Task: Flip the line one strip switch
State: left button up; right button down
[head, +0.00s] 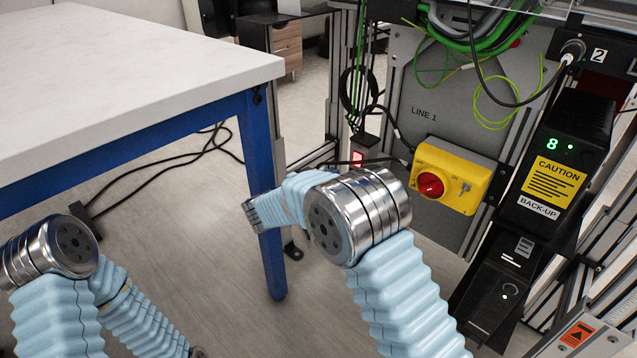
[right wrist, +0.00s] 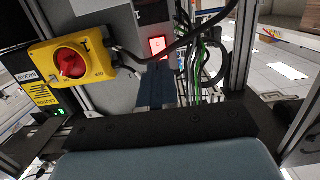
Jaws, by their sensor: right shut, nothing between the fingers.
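The line one strip switch (head: 358,158) is a small rocker that glows red. In the right wrist view the lit switch (right wrist: 157,45) shows just above the dark fingers of my right gripper (right wrist: 155,85). These fingers are shut with nothing between them, and I cannot tell whether they touch the box. My left gripper is out of view.
A yellow box with a red rotary knob (head: 430,185) is right of the switch. A black CAUTION back-up unit (head: 560,180) stands farther right. Black cables (head: 362,95) hang beside the switch. A white table (head: 130,75) with blue legs fills the left.

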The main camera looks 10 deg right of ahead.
aim_at(354, 163)
jog(key=x, duration=0.7)
jog(key=shift+w+d+b, duration=0.1)
jog(key=shift+d+b, duration=0.05)
jog(key=shift+b, duration=0.15)
